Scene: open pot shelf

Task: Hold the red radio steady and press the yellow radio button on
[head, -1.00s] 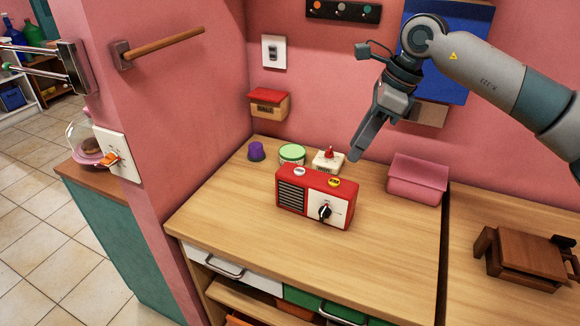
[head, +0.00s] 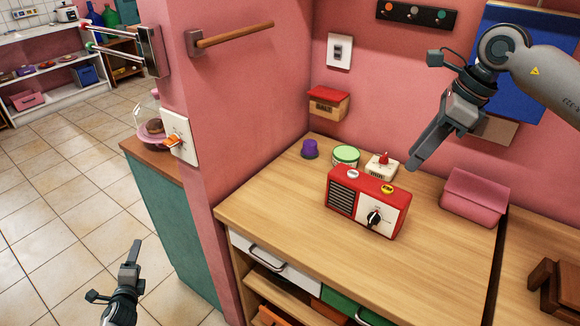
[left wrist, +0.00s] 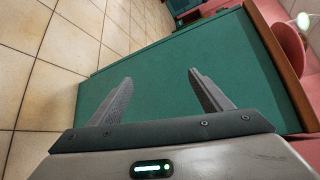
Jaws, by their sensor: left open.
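The red radio (head: 342,213) stands upright on the wooden counter, with a dark grille, a cream panel and a black knob. Its yellow button (head: 387,189) is on the top at the right, and a pale button (head: 353,174) is on the top at the left. My right gripper (head: 414,165) hangs above and behind the radio's right end, apart from it; its jaw gap cannot be made out. My left gripper (head: 131,252) is low at the left, well away from the radio. In the left wrist view it is open and empty (left wrist: 160,92), facing a teal cabinet side.
The counter (head: 290,222) is clear in front of the radio. Behind it stand a purple cup (head: 310,149), a green tin (head: 346,155) and a white timer-like thing (head: 381,168). A pink box (head: 474,197) is at the right. A pink wall end (head: 235,130) separates my left gripper from the counter.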

